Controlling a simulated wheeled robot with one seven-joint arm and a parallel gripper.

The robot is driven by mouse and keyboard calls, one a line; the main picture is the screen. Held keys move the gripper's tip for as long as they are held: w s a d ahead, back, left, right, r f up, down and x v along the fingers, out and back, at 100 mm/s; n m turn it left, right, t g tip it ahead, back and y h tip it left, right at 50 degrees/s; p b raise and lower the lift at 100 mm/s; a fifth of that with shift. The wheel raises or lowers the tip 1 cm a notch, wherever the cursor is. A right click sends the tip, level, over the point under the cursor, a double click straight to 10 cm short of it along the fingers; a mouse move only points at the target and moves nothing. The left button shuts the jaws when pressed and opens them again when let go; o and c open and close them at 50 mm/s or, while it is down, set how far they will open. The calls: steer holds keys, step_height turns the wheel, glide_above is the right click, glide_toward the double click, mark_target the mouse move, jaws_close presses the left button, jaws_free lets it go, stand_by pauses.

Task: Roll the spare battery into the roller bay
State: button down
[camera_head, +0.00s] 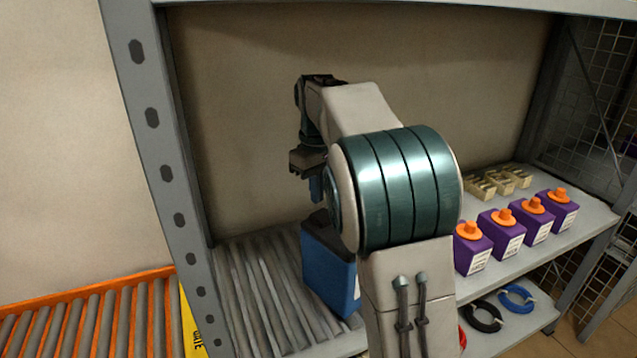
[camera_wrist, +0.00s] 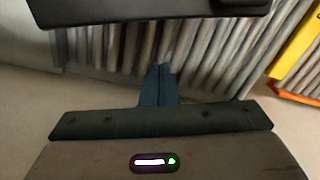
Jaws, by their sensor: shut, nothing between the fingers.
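The blue battery (camera_head: 328,268), with a dark top, stands upright on the grey rollers of the roller bay (camera_head: 250,297) inside the rack. My arm hides its right part. My gripper (camera_head: 316,190) is above the battery's far left side, its fingers pointing down; whether they touch it I cannot tell. In the wrist view my gripper's blue fingers (camera_wrist: 159,84) are together with nothing between them. A dark block at the top edge there may be the battery's top (camera_wrist: 150,9). The bay's grey rollers (camera_wrist: 215,50) show behind the fingers.
An orange-framed roller conveyor (camera_head: 95,315) lies left of the rack's grey post (camera_head: 160,140), with a yellow sign (camera_head: 192,325) beside it. Coiled cables (camera_head: 484,318) lie below.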

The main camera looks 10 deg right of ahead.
steer(key=s+d+f+b, duration=0.2)
steer(key=s+f+b, duration=0.1)
steer(key=shift+s+d, duration=0.1)
steer(key=shift+s, duration=0.15)
steer(key=shift+s+r, duration=0.1)
stand_by(0.3)
